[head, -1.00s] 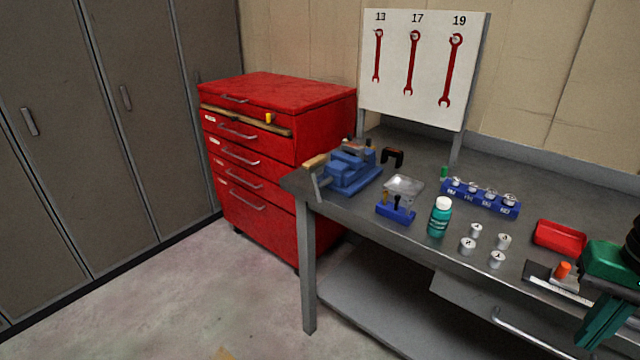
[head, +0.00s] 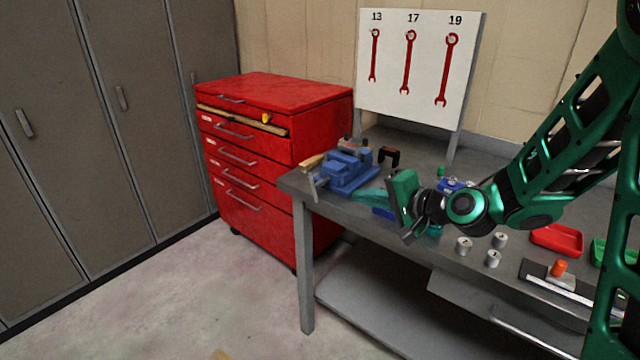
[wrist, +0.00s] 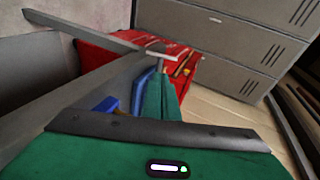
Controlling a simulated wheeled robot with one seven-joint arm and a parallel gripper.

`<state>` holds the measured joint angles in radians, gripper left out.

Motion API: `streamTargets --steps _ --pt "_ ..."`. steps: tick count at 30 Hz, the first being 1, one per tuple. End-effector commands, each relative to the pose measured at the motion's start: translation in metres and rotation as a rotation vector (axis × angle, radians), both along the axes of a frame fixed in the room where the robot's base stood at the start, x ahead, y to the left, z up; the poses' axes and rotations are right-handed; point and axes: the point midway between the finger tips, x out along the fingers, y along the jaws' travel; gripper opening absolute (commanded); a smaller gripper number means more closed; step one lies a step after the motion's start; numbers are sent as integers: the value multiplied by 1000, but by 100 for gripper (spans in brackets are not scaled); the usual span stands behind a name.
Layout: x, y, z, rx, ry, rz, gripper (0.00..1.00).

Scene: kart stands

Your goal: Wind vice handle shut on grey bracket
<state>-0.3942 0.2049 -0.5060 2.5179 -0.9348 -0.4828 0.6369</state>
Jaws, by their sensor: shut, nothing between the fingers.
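The blue vice (head: 347,172) stands at the bench's left end. Its grey handle bar (head: 318,186) hangs at the front left, over the bench edge. Something small and grey sits at the vice's top, but I cannot tell if it is the grey bracket or how the jaws hold it. My gripper (head: 358,194) is shut and empty, its green fingers pointing left just right of the vice; contact is unclear. In the wrist view my gripper (wrist: 161,78) hides much of the vice (wrist: 140,88). A pale grey bar shows beyond the fingertips, probably the handle.
A black arch-shaped piece (head: 389,154) stands behind the vice. My arm hides the bench's middle, including most of the blue holder (head: 383,213). White cylinders (head: 464,246) and a red tray (head: 557,240) lie right. A red drawer cabinet (head: 270,125) stands left, past open floor.

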Motion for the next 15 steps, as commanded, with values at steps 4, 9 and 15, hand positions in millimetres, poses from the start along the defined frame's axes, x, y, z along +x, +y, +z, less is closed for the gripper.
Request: streamTargets --steps 4,9,15 --pt "8 17 6 95 -8 -28 0" --pt "16 26 6 117 -10 -33 0" --pt "39 46 -3 113 -12 -30 0"
